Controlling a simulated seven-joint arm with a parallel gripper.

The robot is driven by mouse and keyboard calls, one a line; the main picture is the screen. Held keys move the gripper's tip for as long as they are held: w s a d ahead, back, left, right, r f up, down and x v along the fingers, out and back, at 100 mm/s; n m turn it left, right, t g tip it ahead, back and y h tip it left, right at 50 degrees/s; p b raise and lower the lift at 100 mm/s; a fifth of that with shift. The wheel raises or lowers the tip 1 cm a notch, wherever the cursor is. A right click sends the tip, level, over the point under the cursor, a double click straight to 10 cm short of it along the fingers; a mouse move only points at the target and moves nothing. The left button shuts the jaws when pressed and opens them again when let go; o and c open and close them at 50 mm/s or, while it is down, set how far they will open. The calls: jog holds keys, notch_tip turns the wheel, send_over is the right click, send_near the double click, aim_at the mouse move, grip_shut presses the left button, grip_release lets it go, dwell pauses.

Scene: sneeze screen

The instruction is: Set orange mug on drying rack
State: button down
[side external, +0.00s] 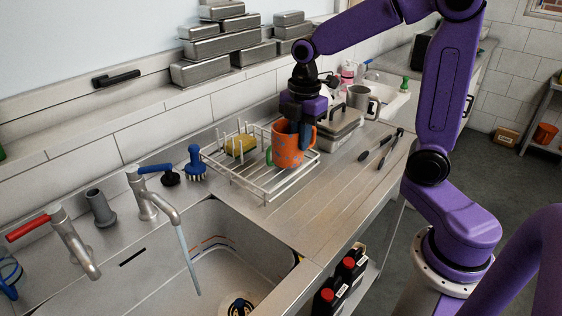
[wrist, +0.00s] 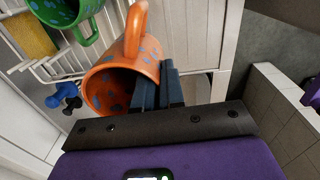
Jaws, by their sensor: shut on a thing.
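The orange mug (side external: 287,146) with blue spots is at the right part of the white wire drying rack (side external: 270,192). My gripper (side external: 303,128) is above and around its right side, shut on its wall. In the wrist view, the orange mug (wrist: 122,84) shows its open mouth, and my gripper's dark fingers (wrist: 157,92) pinch the rim. The rack (wrist: 62,68) shows at the upper left of that view. Whether the mug's base touches the rack wires cannot be told.
A green mug (wrist: 72,12) and yellow sponge (side external: 240,145) are on the rack beside the orange mug. A lidded metal pan (side external: 338,128) stands just behind. The sink (side external: 215,260) is in front.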

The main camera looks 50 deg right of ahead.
aim_at(281, 162)
jog(key=w+f, duration=0.6)
jog(key=shift+f, duration=1.7)
jog(key=shift+f, duration=0.15)
jog(key=c, duration=1.2)
grip_release()
jog(key=shift+c, duration=0.2)
